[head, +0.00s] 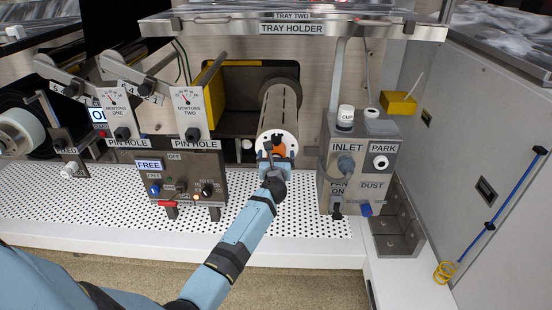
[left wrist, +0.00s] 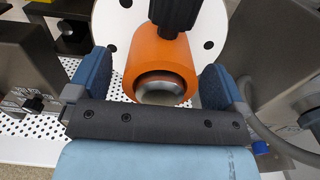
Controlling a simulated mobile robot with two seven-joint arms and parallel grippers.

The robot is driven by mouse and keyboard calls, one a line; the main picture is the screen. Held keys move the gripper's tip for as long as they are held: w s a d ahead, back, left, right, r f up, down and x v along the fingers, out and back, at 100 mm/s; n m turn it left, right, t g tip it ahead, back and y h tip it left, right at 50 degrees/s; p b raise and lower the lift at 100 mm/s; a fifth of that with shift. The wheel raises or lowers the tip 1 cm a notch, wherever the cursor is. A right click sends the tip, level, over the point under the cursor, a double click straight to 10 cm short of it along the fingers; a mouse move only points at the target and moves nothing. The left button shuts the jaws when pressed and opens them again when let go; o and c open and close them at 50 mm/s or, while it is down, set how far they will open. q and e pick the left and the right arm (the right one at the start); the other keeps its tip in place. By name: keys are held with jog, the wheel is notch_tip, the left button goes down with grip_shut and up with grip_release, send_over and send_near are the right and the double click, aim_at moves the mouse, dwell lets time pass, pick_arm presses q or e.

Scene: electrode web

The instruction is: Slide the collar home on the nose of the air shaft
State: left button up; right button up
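The air shaft (head: 281,103) is a pale slotted cylinder pointing toward me, with a white end disc (left wrist: 225,25) that has dark holes. The orange collar (head: 279,150) is at the centre of this disc. In the left wrist view the collar (left wrist: 150,58) surrounds a grey metal nose (left wrist: 160,93), and a black part (left wrist: 175,15) stands above it. Whether the collar touches the disc is hidden. My left gripper (left wrist: 156,72) is open, with one blue finger on each side of the collar and a gap at the left finger. My right gripper is out of view.
A control box (head: 345,165) with INLET and PARK labels stands close to the right of the shaft. A FREE panel (head: 180,180) is at the left. The tray holder (head: 290,30) hangs above.

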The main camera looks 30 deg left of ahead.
aim_at(276, 140)
pick_arm(q)
jog(key=shift+r, duration=0.35)
notch_tip(276, 140, up, 6)
jog(key=p, duration=0.4)
jog(key=shift+f, duration=0.25)
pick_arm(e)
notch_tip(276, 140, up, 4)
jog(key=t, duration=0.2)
pick_arm(q)
notch_tip(276, 140, up, 6)
jog(key=p, duration=0.3)
notch_tip(276, 140, up, 8)
jog(key=p, duration=0.3)
jog(key=shift+p, duration=0.3)
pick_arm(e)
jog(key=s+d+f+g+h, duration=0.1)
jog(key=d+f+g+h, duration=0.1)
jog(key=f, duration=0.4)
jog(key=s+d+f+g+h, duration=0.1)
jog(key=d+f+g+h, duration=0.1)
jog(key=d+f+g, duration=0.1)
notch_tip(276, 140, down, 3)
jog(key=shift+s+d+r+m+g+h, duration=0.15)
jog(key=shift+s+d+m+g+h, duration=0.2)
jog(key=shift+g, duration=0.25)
pick_arm(q)
jog(key=shift+f, duration=0.15)
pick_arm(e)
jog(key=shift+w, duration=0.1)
